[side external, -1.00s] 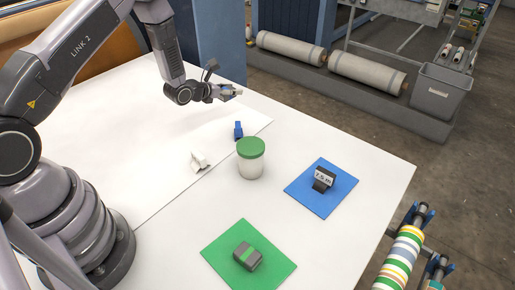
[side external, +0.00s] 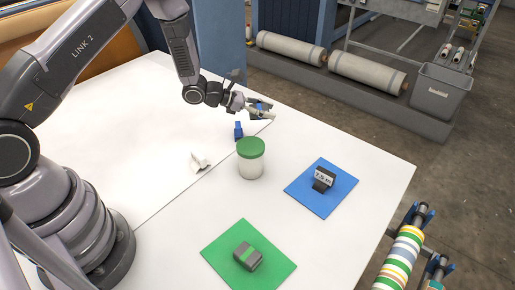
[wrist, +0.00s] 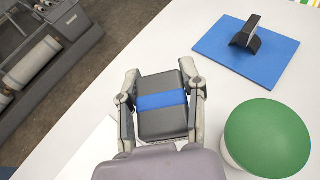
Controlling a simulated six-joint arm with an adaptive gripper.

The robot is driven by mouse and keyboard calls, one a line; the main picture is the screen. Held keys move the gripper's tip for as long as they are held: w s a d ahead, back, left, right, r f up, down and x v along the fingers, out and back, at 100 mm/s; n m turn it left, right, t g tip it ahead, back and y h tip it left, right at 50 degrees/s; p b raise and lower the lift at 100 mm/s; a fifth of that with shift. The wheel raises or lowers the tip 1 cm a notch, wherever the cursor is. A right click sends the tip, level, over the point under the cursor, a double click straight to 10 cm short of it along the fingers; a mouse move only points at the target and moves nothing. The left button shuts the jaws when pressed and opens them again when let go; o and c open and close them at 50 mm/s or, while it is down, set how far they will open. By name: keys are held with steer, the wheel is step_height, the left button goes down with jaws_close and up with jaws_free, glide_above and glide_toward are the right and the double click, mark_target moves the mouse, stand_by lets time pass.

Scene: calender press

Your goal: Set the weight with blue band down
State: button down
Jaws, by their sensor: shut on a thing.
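The dark grey weight with a blue band (wrist: 162,102) is between the fingers of my gripper (wrist: 165,90) in the wrist view. My gripper is shut on it. In the side external view my gripper (side external: 262,108) holds the weight over the far part of the white table, behind the white jar with a green lid. A blue mat (side external: 321,202) lies at the right with a black tape holder or stand (side external: 324,179) bearing a label on it. A green mat (side external: 222,254) lies at the front with a grey weight with a green band (side external: 248,256) on it.
The green-lidded jar (side external: 251,163) stands mid-table. A small blue object (side external: 238,130) and a small white object (side external: 200,161) lie left of it. The table (side external: 385,170) is clear between the jar and the mats.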

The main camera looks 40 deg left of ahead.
steer(key=w+d+f, duration=0.1)
steer(key=w+f, duration=0.2)
steer(key=w, duration=0.4)
glide_above(293, 132)
step_height(293, 132, down, 6)
steer(key=shift+r, duration=0.15)
steer(key=shift+f, duration=1.65)
steer(key=shift+f, duration=0.15)
steer(key=c, duration=0.6)
jaws_free()
